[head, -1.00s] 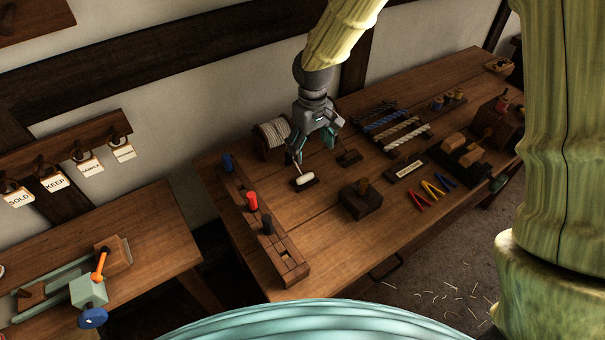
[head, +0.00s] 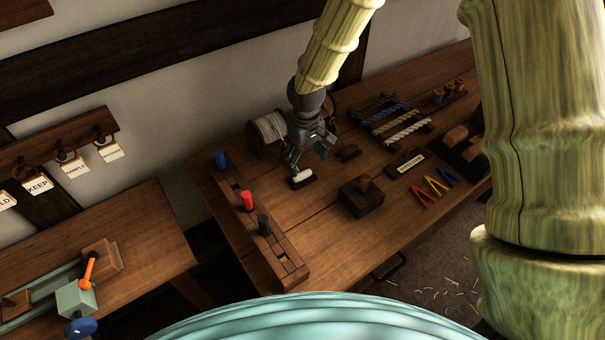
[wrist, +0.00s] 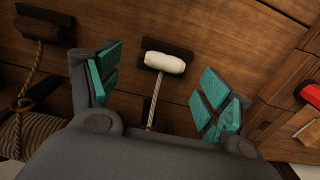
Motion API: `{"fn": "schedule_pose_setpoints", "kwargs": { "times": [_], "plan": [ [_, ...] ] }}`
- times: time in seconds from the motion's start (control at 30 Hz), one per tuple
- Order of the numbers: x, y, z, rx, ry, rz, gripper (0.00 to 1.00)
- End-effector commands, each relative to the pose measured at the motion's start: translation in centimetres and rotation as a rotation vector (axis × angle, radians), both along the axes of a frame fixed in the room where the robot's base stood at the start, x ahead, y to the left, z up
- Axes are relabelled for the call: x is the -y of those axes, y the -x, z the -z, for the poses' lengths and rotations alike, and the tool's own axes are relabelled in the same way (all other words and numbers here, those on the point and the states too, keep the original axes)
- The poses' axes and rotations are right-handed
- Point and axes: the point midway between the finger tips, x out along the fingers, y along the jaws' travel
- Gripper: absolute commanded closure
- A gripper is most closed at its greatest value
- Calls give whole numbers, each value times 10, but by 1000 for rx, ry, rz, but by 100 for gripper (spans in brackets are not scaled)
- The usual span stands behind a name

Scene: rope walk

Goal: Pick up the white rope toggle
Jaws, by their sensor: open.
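The white rope toggle (head: 302,175) lies on a small dark block on the wooden bench. In the wrist view the white toggle (wrist: 165,62) sits on its dark holder (wrist: 180,49), with a twisted cord (wrist: 155,98) running from it towards my gripper. My gripper (head: 301,166) is just above and behind the toggle in the head view. In the wrist view my gripper (wrist: 160,88) is open, its teal-padded fingers spread on either side of the cord. The toggle shows beyond and between the fingers, and nothing is held.
A wooden rack with blue, red and black pegs (head: 247,200) stands to the left. A rope spool (head: 268,129) is behind, and a dark toggle on a block (head: 348,153) is close right. A wooden block with a peg (head: 361,198) stands in front right. Coloured tools (head: 435,185) lie farther right.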

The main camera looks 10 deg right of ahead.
Motion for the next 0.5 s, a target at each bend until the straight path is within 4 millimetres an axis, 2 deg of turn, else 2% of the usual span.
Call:
{"fn": "schedule_pose_setpoints", "kwargs": {
  "times": [0.27, 0.5],
  "plan": [
    [-2, 3, 12, -2, 0, 1, 21],
    [-6, 7, 37, -1, 0, 0, 21]
  ]
}}
